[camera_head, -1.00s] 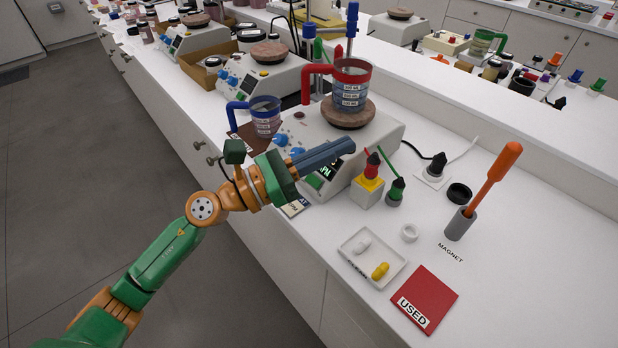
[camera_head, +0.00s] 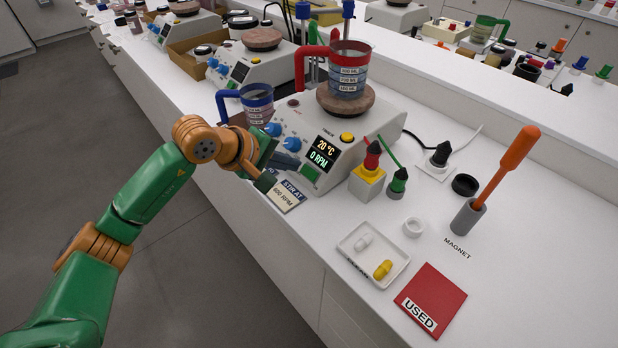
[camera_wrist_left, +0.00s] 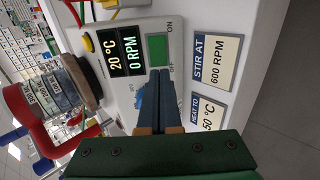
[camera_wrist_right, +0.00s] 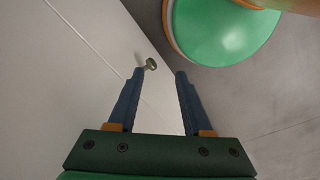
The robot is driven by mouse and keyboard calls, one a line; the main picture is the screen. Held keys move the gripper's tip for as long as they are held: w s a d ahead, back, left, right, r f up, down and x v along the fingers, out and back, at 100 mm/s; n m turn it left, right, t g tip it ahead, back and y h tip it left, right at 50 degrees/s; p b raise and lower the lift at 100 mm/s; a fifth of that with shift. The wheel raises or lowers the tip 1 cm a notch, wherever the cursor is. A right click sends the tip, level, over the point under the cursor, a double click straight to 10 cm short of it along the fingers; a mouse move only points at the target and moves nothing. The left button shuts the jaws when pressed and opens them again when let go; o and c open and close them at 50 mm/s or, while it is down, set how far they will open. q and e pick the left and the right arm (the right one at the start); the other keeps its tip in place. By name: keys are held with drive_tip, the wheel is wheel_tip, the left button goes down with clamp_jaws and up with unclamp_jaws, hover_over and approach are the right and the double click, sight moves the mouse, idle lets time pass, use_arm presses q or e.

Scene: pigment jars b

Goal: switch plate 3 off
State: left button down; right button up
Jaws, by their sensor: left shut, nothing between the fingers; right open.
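The nearest hot plate (camera_head: 345,137) has a lit display (camera_head: 320,153) reading 20 °C and 0 RPM. Its number is not readable. A red-handled beaker (camera_head: 348,72) stands on its round top. Its green switch (camera_head: 310,174) is on the front face; the left wrist view shows the switch (camera_wrist_left: 157,48) between ON and OFF marks. My left gripper (camera_wrist_left: 159,72) is shut and empty, its tips just by the OFF side of the switch; I cannot tell whether they touch. My right gripper (camera_wrist_right: 160,72) is open and empty.
A blue-handled beaker (camera_head: 257,100) stands left of the plate. A STIR AT 600 RPM card (camera_head: 287,196) lies in front. A cabinet knob (camera_wrist_right: 151,64) is near my right gripper.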

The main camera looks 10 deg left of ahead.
idle(0.4)
use_arm(q)
drive_tip(key=shift+w+d+f+b, duration=0.25)
drive_tip(key=shift+w+f+b, duration=0.05)
drive_tip(key=shift+f+b, duration=0.1)
drive_tip(key=shift+a+r, duration=0.1)
drive_tip(key=shift+r, duration=0.05)
drive_tip(key=b+v, duration=0.1)
drive_tip(key=v, duration=1)
drive_tip(key=shift+s, duration=0.1)
